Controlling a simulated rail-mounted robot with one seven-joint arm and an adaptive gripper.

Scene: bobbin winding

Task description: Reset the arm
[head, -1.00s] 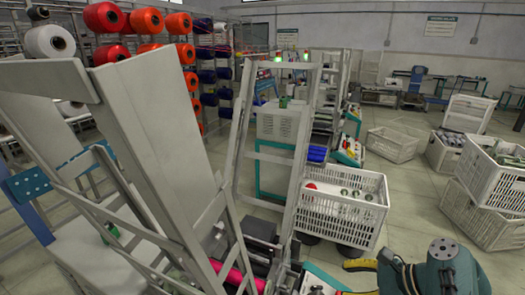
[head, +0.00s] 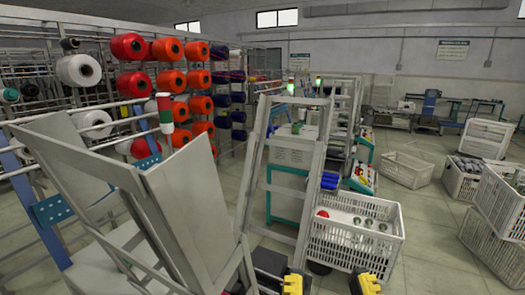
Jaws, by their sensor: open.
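My gripper (head: 330,284) shows at the bottom edge of the head view. Its two yellow and black fingertips stand wide apart, and nothing is seen between them.
A grey metal frame (head: 195,205) fills the left foreground, with a ladder-like frame (head: 292,185) right of it. Red and orange bobbins (head: 168,50) hang on a rack behind. White crates (head: 495,215) stand at right, with open floor (head: 425,215) between.

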